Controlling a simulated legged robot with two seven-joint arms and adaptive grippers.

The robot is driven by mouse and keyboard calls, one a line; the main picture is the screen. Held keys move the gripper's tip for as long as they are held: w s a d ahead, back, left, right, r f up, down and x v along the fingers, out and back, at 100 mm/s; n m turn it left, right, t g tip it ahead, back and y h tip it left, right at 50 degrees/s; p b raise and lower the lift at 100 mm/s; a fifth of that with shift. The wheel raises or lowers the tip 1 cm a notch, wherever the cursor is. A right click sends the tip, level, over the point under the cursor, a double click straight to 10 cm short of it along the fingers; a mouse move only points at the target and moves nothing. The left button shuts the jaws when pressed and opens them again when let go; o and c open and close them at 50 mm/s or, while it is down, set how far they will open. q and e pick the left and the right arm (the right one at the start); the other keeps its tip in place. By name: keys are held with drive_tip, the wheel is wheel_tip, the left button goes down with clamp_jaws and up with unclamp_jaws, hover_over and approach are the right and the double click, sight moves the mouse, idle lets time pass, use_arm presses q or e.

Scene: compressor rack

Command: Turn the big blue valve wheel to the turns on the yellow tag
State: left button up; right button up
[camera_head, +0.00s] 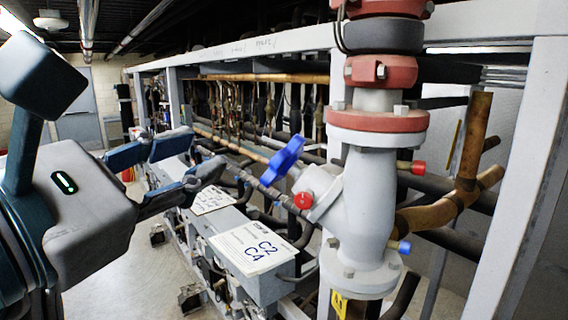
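The big blue valve wheel (282,160) is seen nearly edge-on, on the angled stem of the grey valve body (365,215) right of centre. My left gripper (208,157) comes in from the left. Its two fingers are spread apart, with nothing between them. The fingertips point toward the wheel, with a visible gap between them and the wheel. A yellow tag (339,304) shows below the valve at the bottom edge; it is partly cut off and its marking is too small to read. My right gripper is not in view.
A small red knob (303,200) sits by the wheel's stem. Red and blue caps stick out on the valve's right. A copper pipe (455,200) runs behind it. Grey boxes with white labels (252,246) lie below. The floor at lower left is mostly clear.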

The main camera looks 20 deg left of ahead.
use_arm(q)
drive_tip(key=w+f+b, duration=0.5)
drive_tip(key=w, duration=0.1)
drive_tip(key=b, duration=0.2)
approach(285, 170)
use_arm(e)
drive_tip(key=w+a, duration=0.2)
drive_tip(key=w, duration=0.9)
use_arm(q)
drive_tip(key=shift+y, duration=0.3)
drive_tip(key=w+p, duration=0.1)
drive_tip(key=w, duration=0.2)
drive_tip(key=w+d+r+p, duration=0.1)
drive_tip(key=w, duration=0.1)
drive_tip(key=w+d+r+p, duration=0.1)
drive_tip(key=w, duration=0.2)
drive_tip(key=shift+w+r, duration=0.25)
drive_tip(key=shift+w, duration=0.05)
drive_tip(key=shift+w+f, duration=0.1)
drive_tip(key=shift+w, duration=0.55)
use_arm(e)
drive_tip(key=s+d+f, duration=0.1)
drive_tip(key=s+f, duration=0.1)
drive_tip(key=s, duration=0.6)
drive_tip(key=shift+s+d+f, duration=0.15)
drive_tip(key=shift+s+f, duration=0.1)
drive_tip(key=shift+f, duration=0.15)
